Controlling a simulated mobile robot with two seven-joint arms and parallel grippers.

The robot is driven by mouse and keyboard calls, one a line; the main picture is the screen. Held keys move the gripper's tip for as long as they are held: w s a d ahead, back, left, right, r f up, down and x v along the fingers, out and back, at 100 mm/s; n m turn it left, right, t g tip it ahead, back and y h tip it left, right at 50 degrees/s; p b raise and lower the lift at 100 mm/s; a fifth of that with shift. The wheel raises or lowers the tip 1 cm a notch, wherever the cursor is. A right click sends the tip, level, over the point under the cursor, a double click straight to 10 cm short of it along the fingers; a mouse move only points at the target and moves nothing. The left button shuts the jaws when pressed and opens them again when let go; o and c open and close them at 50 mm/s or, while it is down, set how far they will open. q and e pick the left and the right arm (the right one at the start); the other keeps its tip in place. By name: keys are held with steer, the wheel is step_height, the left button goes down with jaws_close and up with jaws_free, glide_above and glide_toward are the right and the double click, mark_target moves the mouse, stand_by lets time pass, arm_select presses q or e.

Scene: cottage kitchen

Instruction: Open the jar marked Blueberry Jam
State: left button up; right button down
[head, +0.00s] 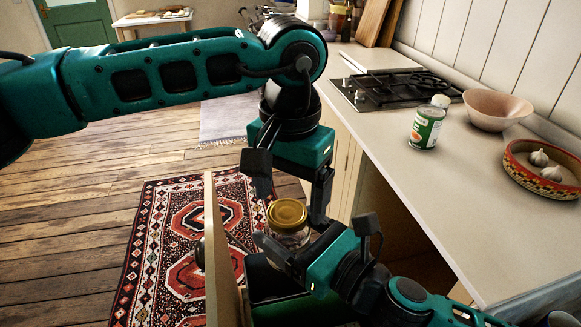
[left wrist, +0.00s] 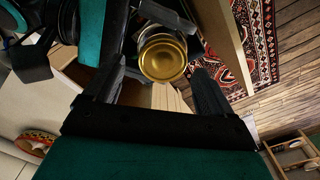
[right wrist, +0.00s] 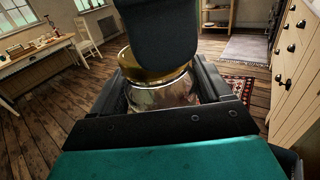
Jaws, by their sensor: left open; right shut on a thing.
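A glass jar (head: 290,239) with a gold lid (head: 288,212) is upright between the fingers of my right gripper (head: 296,246), which is shut on its body. The jar also shows in the right wrist view (right wrist: 160,95). No label can be read on it. My left gripper (head: 289,193) points down above the jar, open, with one finger to each side of the lid. In the left wrist view the lid (left wrist: 163,57) lies between and beyond the open fingertips, apart from them. In the right wrist view a left finger partly hides the lid.
The jar is held off the counter (head: 420,190), to its left. An open wooden door panel (head: 212,270) stands close left of the jar. On the counter are a can (head: 427,128), a pink bowl (head: 497,108), a garlic basket (head: 543,170) and a hob (head: 390,92).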

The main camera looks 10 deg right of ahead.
arm_select(q)
steer(key=shift+f, duration=1)
